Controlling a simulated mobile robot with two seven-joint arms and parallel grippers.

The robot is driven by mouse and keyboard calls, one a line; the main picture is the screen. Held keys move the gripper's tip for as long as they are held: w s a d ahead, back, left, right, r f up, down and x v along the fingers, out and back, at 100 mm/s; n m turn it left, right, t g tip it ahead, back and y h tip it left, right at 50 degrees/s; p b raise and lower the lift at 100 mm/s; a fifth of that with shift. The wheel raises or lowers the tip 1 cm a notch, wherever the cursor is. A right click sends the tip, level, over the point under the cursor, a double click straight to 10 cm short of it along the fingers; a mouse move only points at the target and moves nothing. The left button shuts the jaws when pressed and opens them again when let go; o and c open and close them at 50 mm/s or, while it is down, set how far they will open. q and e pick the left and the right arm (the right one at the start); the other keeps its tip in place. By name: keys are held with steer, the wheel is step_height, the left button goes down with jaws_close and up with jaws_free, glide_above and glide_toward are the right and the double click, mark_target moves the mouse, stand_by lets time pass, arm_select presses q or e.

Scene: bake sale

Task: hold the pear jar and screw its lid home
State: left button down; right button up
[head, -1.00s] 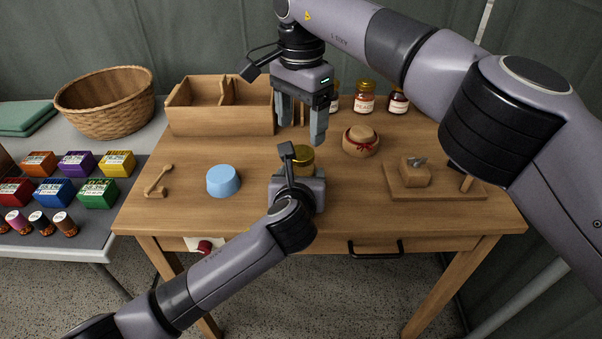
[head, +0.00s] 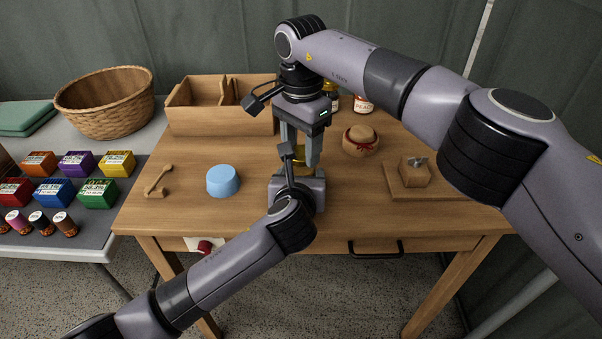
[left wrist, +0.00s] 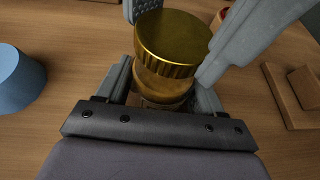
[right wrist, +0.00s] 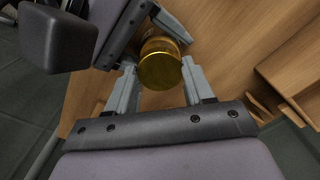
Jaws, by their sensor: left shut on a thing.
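The pear jar (left wrist: 160,82) stands upright on the table with its gold lid (left wrist: 172,38) on top. My left gripper (head: 298,182) is shut on the jar's body, low down from the front. My right gripper (head: 302,160) points down from above. Its open fingers stand on either side of the lid. In the right wrist view the lid (right wrist: 160,66) lies between the fingertips, with small gaps visible. In the head view the grippers hide most of the jar. I cannot tell whether the lid sits level or how far it is turned.
A blue round block (head: 223,181) and a wooden piece (head: 157,181) lie left of the jar. A wooden divided box (head: 220,120) and more jars (head: 364,105) stand behind.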

steer(key=m, duration=2.6)
steer(key=shift+m, duration=0.3)
steer(key=o, duration=1.2)
steer(key=shift+o, duration=0.2)
step_height(320, 180, up, 7)
steer(key=shift+r, duration=0.2)
